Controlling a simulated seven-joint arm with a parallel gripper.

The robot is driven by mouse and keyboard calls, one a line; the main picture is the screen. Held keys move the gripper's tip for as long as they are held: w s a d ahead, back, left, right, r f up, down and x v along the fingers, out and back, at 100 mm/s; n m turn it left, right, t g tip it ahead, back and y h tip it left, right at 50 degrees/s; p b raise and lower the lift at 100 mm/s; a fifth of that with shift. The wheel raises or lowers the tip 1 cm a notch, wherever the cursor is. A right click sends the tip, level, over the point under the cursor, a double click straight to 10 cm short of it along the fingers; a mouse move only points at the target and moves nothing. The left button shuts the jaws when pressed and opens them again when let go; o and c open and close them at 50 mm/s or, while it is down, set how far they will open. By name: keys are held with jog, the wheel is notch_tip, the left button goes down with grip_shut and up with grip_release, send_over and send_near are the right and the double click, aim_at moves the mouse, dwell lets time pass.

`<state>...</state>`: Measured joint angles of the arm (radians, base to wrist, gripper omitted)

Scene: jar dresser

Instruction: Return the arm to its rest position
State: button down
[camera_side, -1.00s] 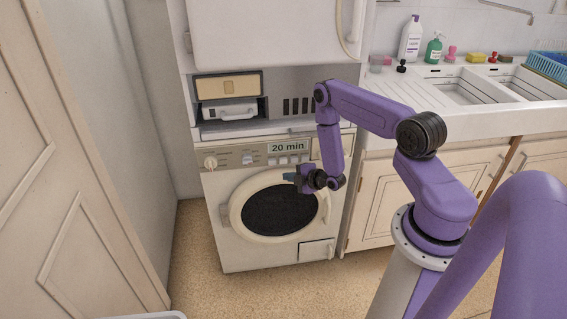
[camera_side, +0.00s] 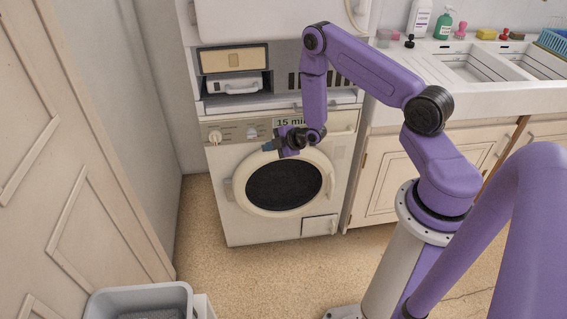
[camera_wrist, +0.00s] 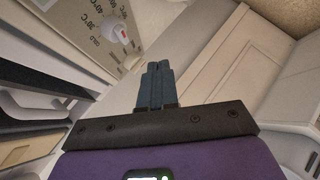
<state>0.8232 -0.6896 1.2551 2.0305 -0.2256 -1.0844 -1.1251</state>
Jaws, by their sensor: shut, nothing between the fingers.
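My gripper (camera_side: 268,147) is at the end of my purple arm, in front of the upper front of the white washing machine (camera_side: 226,222). Its fingers point left in the side view, just above the round door (camera_side: 284,185), which looks closed. In the wrist view my gripper (camera_wrist: 157,68) shows its dark blue fingers pressed together with nothing between them. The display (camera_side: 289,123) reads "15 mi", and the arm hides the rest. A dial with temperature marks (camera_wrist: 120,34) shows at the upper left of the wrist view.
A grey basket (camera_side: 138,292) stands at the bottom left. A panelled door (camera_side: 60,150) fills the left side. The sink counter (camera_side: 470,90), with bottles and small items behind it, is at the right. The floor (camera_side: 262,270) before the machine is clear.

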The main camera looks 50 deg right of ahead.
jog(key=s+a+r+g+y, duration=0.1)
jog(key=s+a+r+g, duration=0.15)
jog(key=a+r, duration=0.8)
jog(key=s+a+r+g, duration=0.4)
jog(key=s+a+r, duration=0.2)
jog(key=s+a, duration=0.25)
jog(key=s+r+g, duration=0.1)
jog(key=s+r, duration=0.2)
jog(key=s, duration=0.5)
jog(key=s+d+r+g+h, duration=0.1)
jog(key=s+r, duration=0.3)
jog(key=s, duration=0.4)
jog(key=s+d+r+m+g, duration=0.1)
jog(key=s+r+g, duration=0.1)
jog(key=s, duration=0.6)
jog(key=shift+s+r+h, duration=0.4)
jog(key=shift+r, duration=0.5)
